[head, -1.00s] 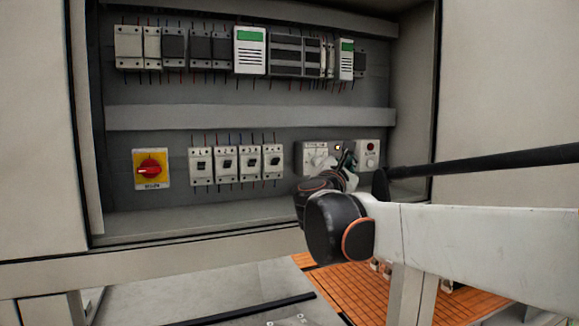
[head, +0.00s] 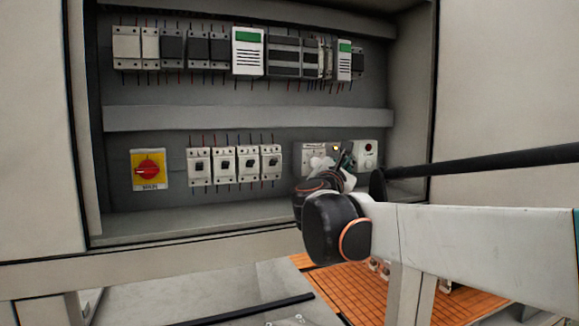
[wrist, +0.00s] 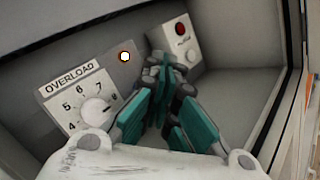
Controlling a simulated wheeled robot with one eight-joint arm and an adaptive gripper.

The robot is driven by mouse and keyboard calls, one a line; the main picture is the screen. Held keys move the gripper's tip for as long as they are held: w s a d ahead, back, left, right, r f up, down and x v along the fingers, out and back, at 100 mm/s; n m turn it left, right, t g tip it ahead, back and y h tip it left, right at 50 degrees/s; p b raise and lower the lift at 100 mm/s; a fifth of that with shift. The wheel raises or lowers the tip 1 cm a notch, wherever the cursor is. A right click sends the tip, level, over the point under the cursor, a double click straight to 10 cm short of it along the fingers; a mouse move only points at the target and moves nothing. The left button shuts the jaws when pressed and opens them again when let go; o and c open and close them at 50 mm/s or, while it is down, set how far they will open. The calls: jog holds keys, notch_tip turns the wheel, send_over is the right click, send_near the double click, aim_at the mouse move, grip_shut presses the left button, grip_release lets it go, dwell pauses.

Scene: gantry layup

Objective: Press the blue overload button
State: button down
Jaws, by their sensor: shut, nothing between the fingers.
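The overload unit (wrist: 80,93) shows in the wrist view as a light panel with an OVERLOAD label and a numbered white dial (wrist: 95,110). A small lit yellow-white lamp (wrist: 125,57) is at its upper right. I cannot make out a blue button in either view; the fingers cover part of the unit's right side. My gripper (wrist: 166,68) has teal fingers, shut and empty, pointing into the cabinet between the overload unit and a red-button box. In the head view my gripper (head: 347,156) is in front of the unit's right part. Whether the tips touch anything cannot be told.
The box with a red button (wrist: 180,29) and a pale round part is close to the right of the fingers. Breakers (head: 235,165) and a red rotary switch on a yellow plate (head: 149,170) are further left. The cabinet's right wall is close by.

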jog(key=shift+w+a, duration=0.1)
jog(key=shift+w, duration=0.15)
dwell(0.3)
jog(key=shift+w+a, duration=0.1)
jog(key=shift+w, duration=0.15)
jog(key=shift+w+a, duration=0.1)
jog(key=shift+w, duration=0.2)
dwell(0.9)
jog(key=shift+s+d, duration=0.2)
jog(key=shift+s, duration=0.7)
jog(key=shift+a, duration=0.1)
